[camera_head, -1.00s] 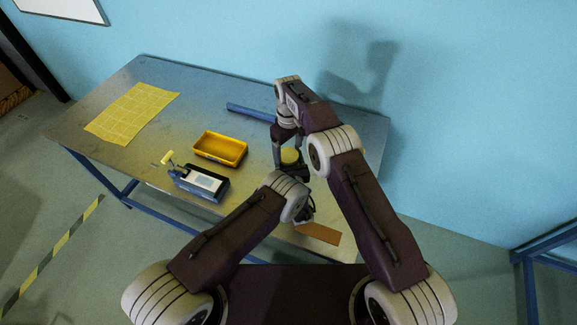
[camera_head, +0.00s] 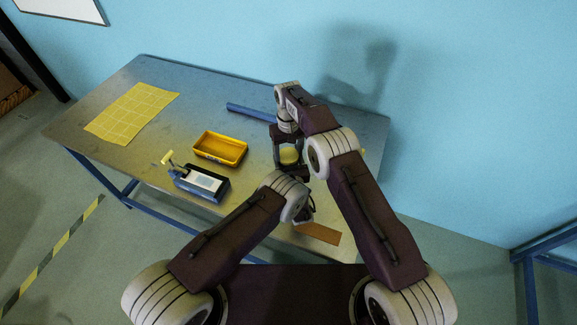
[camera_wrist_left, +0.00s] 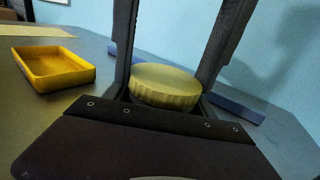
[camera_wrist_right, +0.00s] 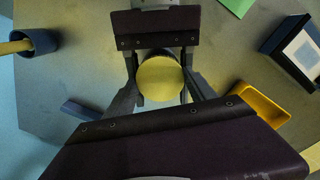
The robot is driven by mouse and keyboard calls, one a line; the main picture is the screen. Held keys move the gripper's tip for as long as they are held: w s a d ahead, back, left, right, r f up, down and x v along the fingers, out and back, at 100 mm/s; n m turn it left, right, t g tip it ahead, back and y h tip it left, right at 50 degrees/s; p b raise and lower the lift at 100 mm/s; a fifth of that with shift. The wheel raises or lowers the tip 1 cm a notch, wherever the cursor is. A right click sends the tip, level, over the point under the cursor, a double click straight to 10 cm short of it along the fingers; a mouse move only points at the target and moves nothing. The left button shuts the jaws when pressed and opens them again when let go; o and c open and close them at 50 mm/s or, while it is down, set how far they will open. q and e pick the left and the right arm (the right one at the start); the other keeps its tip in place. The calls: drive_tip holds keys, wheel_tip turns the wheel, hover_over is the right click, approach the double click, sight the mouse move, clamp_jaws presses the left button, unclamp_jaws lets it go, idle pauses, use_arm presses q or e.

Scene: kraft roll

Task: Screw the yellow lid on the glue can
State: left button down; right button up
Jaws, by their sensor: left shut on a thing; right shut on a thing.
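The yellow lid (camera_head: 289,156) is a round disc with a ribbed side. It shows side-on in the left wrist view (camera_wrist_left: 165,87) and from above in the right wrist view (camera_wrist_right: 160,80). My right gripper (camera_wrist_right: 160,88) reaches down from above with its fingers on both sides of the lid, shut on it. My left gripper (camera_wrist_right: 158,50) comes in lower, from the near side, and is shut just below the lid. The glue can is almost wholly hidden under the lid and between my left gripper's jaws. Whether the lid's rim touches the can cannot be told.
A yellow tray (camera_head: 219,149) and a dark device with a pale panel (camera_head: 201,183) stand left of the grippers. A blue bar (camera_head: 249,113) lies behind, a brown strip (camera_head: 319,233) in front. A yellow grid sheet (camera_head: 132,113) lies far left. A dark blue cup (camera_wrist_right: 42,41) stands nearby.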

drive_tip(key=m, duration=1.1)
drive_tip(key=o, duration=1.6)
drive_tip(key=shift+r, duration=2.25)
drive_tip(key=shift+c, duration=0.6)
